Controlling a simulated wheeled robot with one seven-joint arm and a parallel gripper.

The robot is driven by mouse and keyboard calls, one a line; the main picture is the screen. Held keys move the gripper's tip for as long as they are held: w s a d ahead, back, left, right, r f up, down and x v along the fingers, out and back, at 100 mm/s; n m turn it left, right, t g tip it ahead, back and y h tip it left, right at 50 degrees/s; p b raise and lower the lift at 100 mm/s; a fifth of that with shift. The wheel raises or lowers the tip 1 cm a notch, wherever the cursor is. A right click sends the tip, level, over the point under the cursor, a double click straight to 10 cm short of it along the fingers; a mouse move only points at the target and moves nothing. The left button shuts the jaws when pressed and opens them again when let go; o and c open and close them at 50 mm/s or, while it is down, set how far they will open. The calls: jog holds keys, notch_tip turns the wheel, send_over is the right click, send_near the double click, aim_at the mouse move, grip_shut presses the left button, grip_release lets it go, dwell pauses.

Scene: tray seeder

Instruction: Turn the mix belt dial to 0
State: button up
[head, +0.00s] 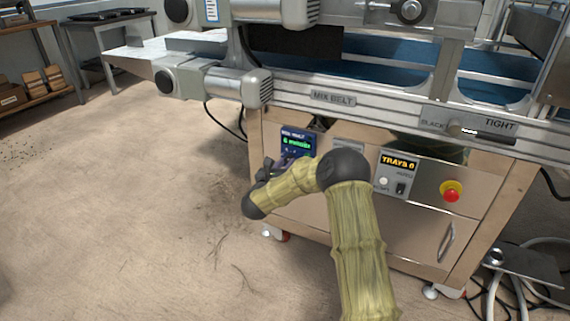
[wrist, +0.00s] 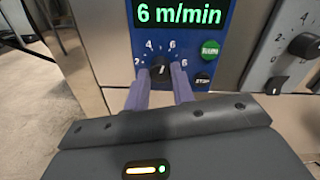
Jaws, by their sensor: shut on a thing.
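The mix belt control panel (head: 297,138) is a blue box on the left of the machine's front. In the wrist view its green display (wrist: 180,14) reads 6 m/min. Below the display is a black dial (wrist: 160,71) with numbers around it, including 2, 4 and 6. The dial's white pointer line stands about upright, between 4 and 6. My gripper (wrist: 160,80) has its two purple fingers on either side of the dial, shut on it. In the head view my gripper (head: 268,170) is at the panel, and my arm hides the dial.
A green RUN button (wrist: 210,48) and a black STOP button (wrist: 203,79) sit right of the dial. A grey panel with another black knob (wrist: 304,46) is farther right. A TRAYS panel (head: 398,175) and a red button (head: 451,196) are on the cabinet front.

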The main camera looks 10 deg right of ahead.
jog(key=n+p, duration=0.1)
jog(key=n, duration=0.1)
jog(key=n+p, duration=0.2)
jog(key=n, duration=0.1)
jog(key=shift+a+r, duration=0.15)
jog(key=n+p, duration=0.6)
jog(key=n, duration=0.1)
jog(key=shift+n+g, duration=0.4)
jog(key=n+p, duration=0.2)
jog(key=n, duration=0.1)
jog(key=shift+p, duration=0.4)
jog(key=n+p, duration=0.2)
jog(key=n, duration=0.1)
jog(key=shift+a+n+h, duration=0.1)
jog(key=shift+n+h, duration=0.2)
jog(key=shift+n, duration=0.1)
jog(key=n+p, duration=0.2)
jog(key=n, duration=0.1)
jog(key=shift+n, duration=0.3)
jog(key=n+p, duration=0.1)
jog(key=n, duration=0.2)
jog(key=shift+f, duration=0.2)
jog(key=shift+f+n+h+p, duration=0.1)
jog(key=shift+n+h+p, duration=0.4)
jog(key=shift+n, duration=1.4)
